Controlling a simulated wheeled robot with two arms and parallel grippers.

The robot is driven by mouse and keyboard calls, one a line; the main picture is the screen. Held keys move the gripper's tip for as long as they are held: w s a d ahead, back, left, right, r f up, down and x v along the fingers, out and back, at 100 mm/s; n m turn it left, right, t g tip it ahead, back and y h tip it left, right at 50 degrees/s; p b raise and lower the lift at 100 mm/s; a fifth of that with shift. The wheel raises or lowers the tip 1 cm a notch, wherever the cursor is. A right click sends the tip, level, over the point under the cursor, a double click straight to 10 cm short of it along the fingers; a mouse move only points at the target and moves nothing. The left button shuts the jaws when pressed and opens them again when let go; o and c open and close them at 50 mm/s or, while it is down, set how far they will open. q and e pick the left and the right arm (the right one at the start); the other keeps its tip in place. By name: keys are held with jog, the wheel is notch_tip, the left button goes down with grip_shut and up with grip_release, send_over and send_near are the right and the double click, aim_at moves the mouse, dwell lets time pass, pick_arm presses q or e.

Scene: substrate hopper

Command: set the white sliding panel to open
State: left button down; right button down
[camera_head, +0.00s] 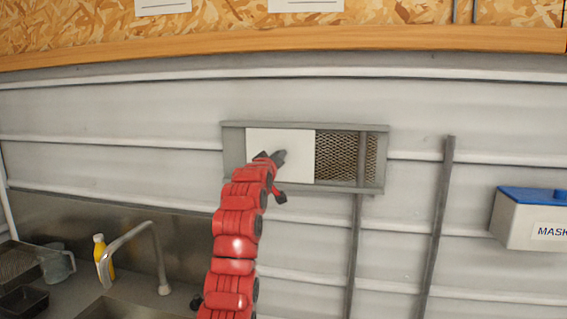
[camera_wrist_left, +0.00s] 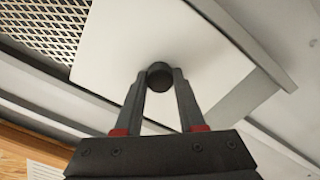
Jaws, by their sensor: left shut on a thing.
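The white sliding panel (camera_head: 300,141) sits in a grey wall frame (camera_head: 375,128), left of centre. Metal mesh (camera_head: 338,148) shows to its right, and a grey strip lies to its left. My left gripper (camera_head: 273,158) is at the panel's face, and its arm hides part of the panel's lower left. In the left wrist view the left gripper (camera_wrist_left: 158,82) is shut on a dark round knob (camera_wrist_left: 160,70) on the white panel (camera_wrist_left: 120,40). The mesh (camera_wrist_left: 48,25) shows at upper left there. My right gripper is not in view.
A vertical bar (camera_head: 358,220) runs down the wall in front of the mesh, with another bar (camera_head: 437,220) further right. A blue-lidded box (camera_head: 518,220) hangs at far right. A sink tap (camera_head: 155,245) and yellow bottle (camera_head: 101,262) stand at lower left.

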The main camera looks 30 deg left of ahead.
pick_arm(q)
jog(key=c, duration=0.5)
grip_release()
jog(key=shift+s, duration=0.1)
jog(key=b+v, duration=0.5)
jog(key=v, duration=1.2)
jog(key=shift+s, duration=0.1)
